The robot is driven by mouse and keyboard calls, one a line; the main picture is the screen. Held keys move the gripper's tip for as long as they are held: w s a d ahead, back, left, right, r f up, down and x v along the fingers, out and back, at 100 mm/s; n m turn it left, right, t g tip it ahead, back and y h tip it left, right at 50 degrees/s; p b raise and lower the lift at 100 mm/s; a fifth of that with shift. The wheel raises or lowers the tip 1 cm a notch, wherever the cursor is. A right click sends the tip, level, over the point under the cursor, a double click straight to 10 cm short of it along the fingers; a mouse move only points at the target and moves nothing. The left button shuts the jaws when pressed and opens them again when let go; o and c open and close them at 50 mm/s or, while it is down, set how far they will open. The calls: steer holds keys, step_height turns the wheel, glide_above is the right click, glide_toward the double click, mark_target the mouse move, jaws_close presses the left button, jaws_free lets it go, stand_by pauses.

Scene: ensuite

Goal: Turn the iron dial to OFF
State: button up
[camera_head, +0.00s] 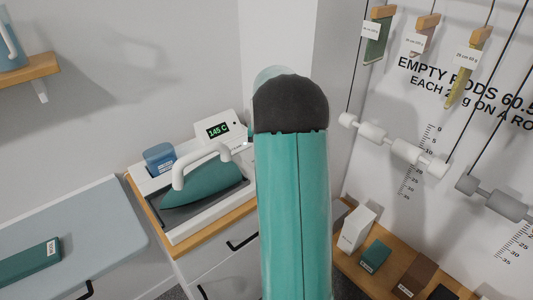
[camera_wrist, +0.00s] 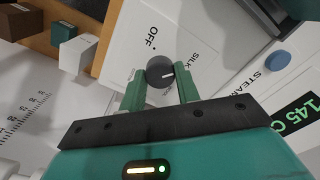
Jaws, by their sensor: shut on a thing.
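The iron dial (camera_wrist: 160,76) is a small dark grey knob on a white panel in the wrist view. Its short white mark points to the right of the picture, not up at the printed word OFF (camera_wrist: 153,36). SILK is printed above right of the dial. My gripper (camera_wrist: 160,84) has its two green fingers on either side of the dial and is shut on it. The teal iron (camera_head: 207,183) with a white handle sits on its station in the head view. My arm hides the gripper and dial there.
The station's display (camera_head: 218,130) reads 145 C. A blue button (camera_wrist: 278,60) sits near the STEAM label. A blue container (camera_head: 159,158) stands by the iron. An ironing board (camera_head: 85,225) is at left. Hanging weights and rods (camera_head: 405,150) occupy the right wall, above a wooden shelf with boxes.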

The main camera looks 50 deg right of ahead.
steer(key=n, duration=0.4)
steer(key=shift+r+n, duration=0.15)
steer(key=shift+n, duration=0.15)
steer(key=n, duration=0.3)
steer(key=shift+n, duration=0.3)
steer(key=n, duration=0.4)
steer(key=shift+n, duration=0.3)
steer(key=n, duration=0.4)
steer(key=o, duration=1)
